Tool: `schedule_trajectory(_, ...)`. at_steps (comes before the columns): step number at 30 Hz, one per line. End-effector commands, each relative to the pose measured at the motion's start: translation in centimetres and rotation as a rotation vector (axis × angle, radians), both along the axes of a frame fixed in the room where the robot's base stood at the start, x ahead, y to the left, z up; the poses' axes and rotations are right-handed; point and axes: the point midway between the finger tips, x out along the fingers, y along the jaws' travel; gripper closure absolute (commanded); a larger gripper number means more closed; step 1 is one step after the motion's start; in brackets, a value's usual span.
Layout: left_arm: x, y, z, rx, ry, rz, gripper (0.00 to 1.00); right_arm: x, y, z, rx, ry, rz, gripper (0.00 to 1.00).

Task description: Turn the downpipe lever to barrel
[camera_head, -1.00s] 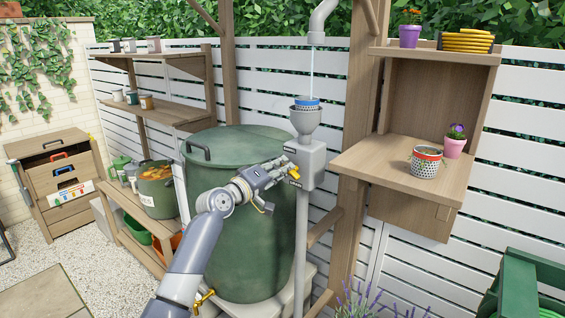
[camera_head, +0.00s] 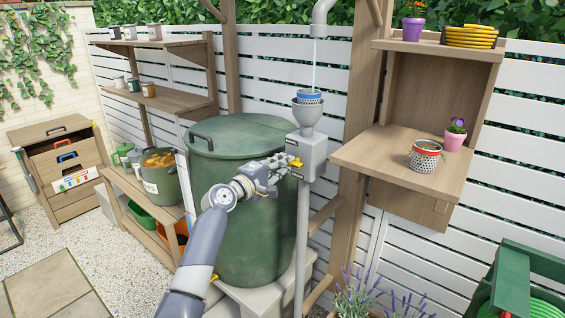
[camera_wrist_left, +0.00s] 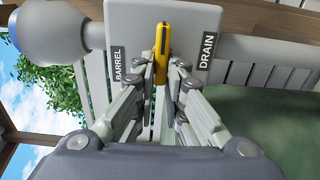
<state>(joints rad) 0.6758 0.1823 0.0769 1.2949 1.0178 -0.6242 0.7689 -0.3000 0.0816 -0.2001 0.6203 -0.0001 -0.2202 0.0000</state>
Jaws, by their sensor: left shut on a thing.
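The yellow downpipe lever (camera_head: 297,163) is on the grey diverter box (camera_head: 314,157) beside the green barrel (camera_head: 240,225). In the left wrist view the lever (camera_wrist_left: 162,55) stands between the BARREL label (camera_wrist_left: 119,65) and the DRAIN label (camera_wrist_left: 208,52), not clearly over either. My left gripper (camera_head: 284,165) is at the box, and in the wrist view its fingers (camera_wrist_left: 163,85) are shut on the lever from both sides. The fingertips hide part of the lever in the head view. My right gripper is in no view.
Water falls from the spout (camera_head: 320,18) onto a blue-banded strainer pot (camera_head: 310,97) in the funnel (camera_head: 306,115) above the box. A wooden shelf (camera_head: 385,160) at the right holds a red-banded pot (camera_head: 425,157). Lavender (camera_head: 365,300) grows at the lower right.

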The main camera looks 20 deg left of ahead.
Motion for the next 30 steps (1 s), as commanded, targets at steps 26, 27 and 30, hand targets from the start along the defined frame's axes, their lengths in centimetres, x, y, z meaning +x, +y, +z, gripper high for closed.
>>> schedule_trajectory(26, -0.3, 0.1, 0.0, -0.003, 0.001, 0.001, 0.69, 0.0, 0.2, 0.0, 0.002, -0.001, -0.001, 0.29)
schedule_trajectory(27, -0.5, 0.3, 0.0, -0.003, 0.0, 0.001, 0.69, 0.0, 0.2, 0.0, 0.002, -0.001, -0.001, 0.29)
schedule_trajectory(30, -1.5, 0.7, -0.1, -0.003, 0.0, 0.002, 0.69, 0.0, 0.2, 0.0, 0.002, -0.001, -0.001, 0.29)
